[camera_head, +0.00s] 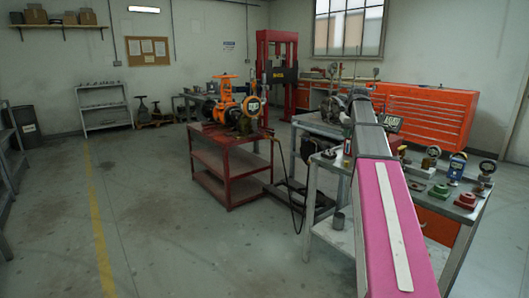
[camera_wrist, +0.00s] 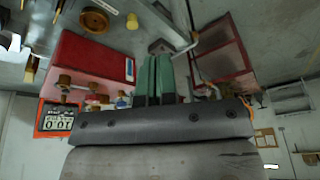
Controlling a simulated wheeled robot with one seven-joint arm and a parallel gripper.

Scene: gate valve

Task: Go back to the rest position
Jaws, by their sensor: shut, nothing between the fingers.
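My gripper (camera_wrist: 154,78) shows in the wrist view as two green fingers side by side, shut with nothing between them. In the head view my pink and grey arm reaches forward over the right-hand benches, and the fingers cannot be made out at its far end. The orange gate valve (camera_head: 226,98) with its handwheel on top stands on a red cart (camera_head: 228,160), left of my arm and apart from it. In the wrist view the picture is tilted, and I cannot make out the valve clearly.
A workbench (camera_head: 465,207) with several small valves and gauges lies under and right of my arm. An orange drawer cabinet (camera_head: 425,112) and a red press (camera_head: 276,75) stand behind. A grey shelf (camera_head: 103,105) is at the back left.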

